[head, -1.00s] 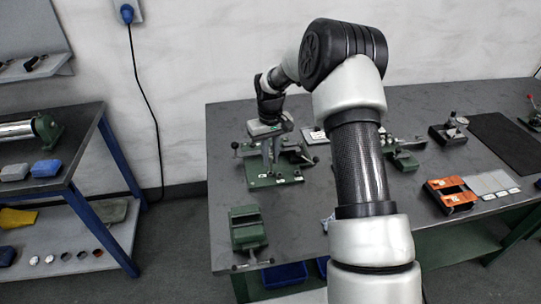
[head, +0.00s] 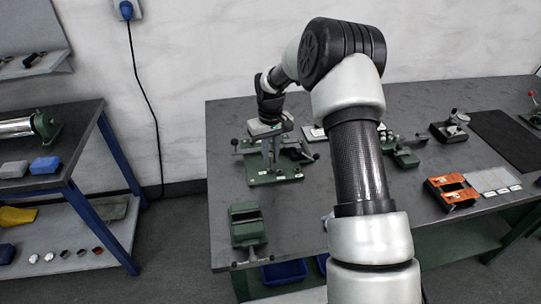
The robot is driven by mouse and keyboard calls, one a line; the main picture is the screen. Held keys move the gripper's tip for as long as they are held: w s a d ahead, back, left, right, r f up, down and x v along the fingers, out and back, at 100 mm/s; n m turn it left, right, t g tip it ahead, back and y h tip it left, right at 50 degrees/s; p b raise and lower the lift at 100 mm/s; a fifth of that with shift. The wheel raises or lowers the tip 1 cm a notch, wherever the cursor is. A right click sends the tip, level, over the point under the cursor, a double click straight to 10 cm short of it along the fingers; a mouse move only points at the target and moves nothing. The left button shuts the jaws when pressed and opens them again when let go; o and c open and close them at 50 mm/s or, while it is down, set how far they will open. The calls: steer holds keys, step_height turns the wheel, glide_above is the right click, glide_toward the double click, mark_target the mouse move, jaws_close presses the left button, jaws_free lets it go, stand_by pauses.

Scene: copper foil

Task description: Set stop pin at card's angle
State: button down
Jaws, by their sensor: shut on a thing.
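My gripper (head: 270,160) points down over a green bench fixture (head: 292,178) near the left end of the grey table. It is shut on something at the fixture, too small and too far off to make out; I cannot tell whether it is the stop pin. The fixture has a flat green base with small pale marks and dark-knobbed handles on both sides. A white card (head: 312,132) with dark marks lies behind the fixture, partly hidden by my arm. I cannot read any angle on it.
A green vise (head: 246,224) stands at the table's front left edge. Right of my arm are another green device (head: 404,158), an orange-and-black holder (head: 451,193), pale cards (head: 490,180) and a dark mat (head: 508,140). A side bench (head: 75,150) stands left across a gap.

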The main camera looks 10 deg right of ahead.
mark_target(271, 158)
steer(key=shift+f+b, duration=0.9)
steer(key=shift+f, duration=0.6)
stand_by(1.8)
steer(key=c, duration=2)
jaws_free()
steer(key=shift+r, duration=0.15)
steer(key=shift+r+p, duration=0.85)
steer(key=shift+r, duration=0.55)
steer(key=o, duration=0.6)
steer(key=shift+c, duration=0.2)
